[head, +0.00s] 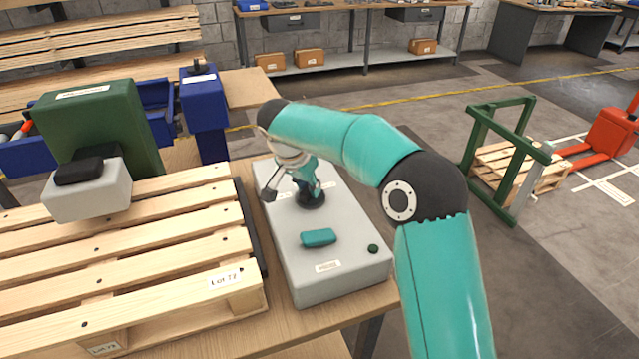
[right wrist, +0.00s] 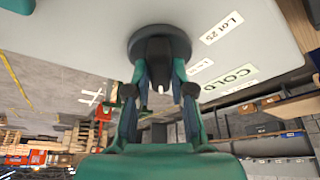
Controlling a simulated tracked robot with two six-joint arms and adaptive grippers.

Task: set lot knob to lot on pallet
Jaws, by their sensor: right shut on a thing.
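The lot knob (head: 311,201) is a dark round knob on top of the grey control box (head: 345,270). My right gripper (head: 306,184) reaches down from above and is shut on it. In the right wrist view the knob (right wrist: 160,45) sits between the two fingers of my right gripper (right wrist: 158,88), and a small white mark on it points down in the picture. A label reading "Lot 25" (right wrist: 221,28) lies beside the knob. The wooden pallet (head: 150,255) carries a tag that reads "Lot 72" (head: 225,279). My left gripper is not in view.
A green machine block with a grey-and-black head (head: 90,190) stands over the pallet at left. A blue post (head: 204,110) rises behind.

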